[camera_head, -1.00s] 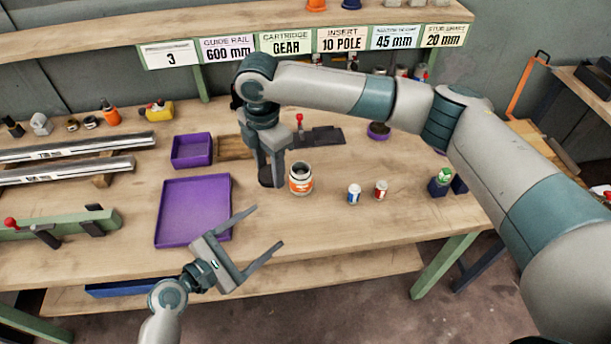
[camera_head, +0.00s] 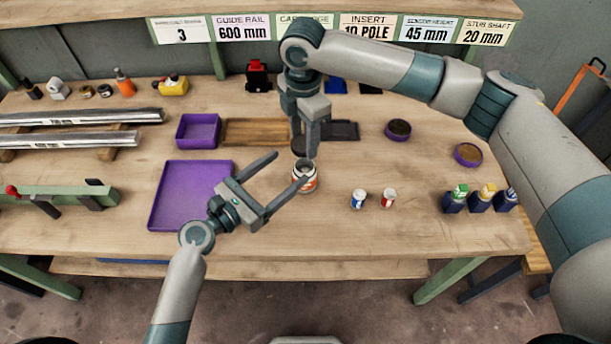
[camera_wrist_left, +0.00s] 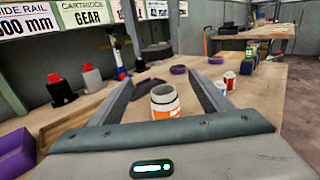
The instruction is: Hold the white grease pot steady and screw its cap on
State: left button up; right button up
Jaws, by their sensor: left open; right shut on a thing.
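The white grease pot (camera_head: 305,180), with an orange label and open top, stands upright on the bench. In the left wrist view the pot (camera_wrist_left: 165,103) appears between the open fingers of my left gripper (camera_head: 290,169). The near finger crosses in front of the pot in the head view; I cannot tell whether either finger touches it. My right gripper (camera_head: 309,146) is shut on a dark round cap (camera_head: 298,147), partly hidden by its fingers. The cap (camera_wrist_left: 155,51) is held above and beyond the pot, apart from it.
A purple tray (camera_head: 155,205) and a purple bin (camera_head: 181,133) lie left of the pot. A blue-labelled can (camera_head: 358,200) and a red-labelled can (camera_head: 388,199) stand to its right. Several small bottles (camera_head: 480,200) stand farther right. The bench front is clear.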

jog(key=shift+w+d, duration=0.1)
pick_arm(q)
notch_tip(320, 180, down, 8)
jog(key=shift+w+d+f, duration=0.1)
jog(key=shift+f, duration=0.1)
jog(key=x, duration=0.7)
jog(key=shift+w+d+r, duration=0.15)
jog(key=shift+d, duration=0.05)
jog(key=c, duration=1.6)
pick_arm(e)
jog(key=shift+f, duration=2.55)
jog(key=shift+f, duration=0.15)
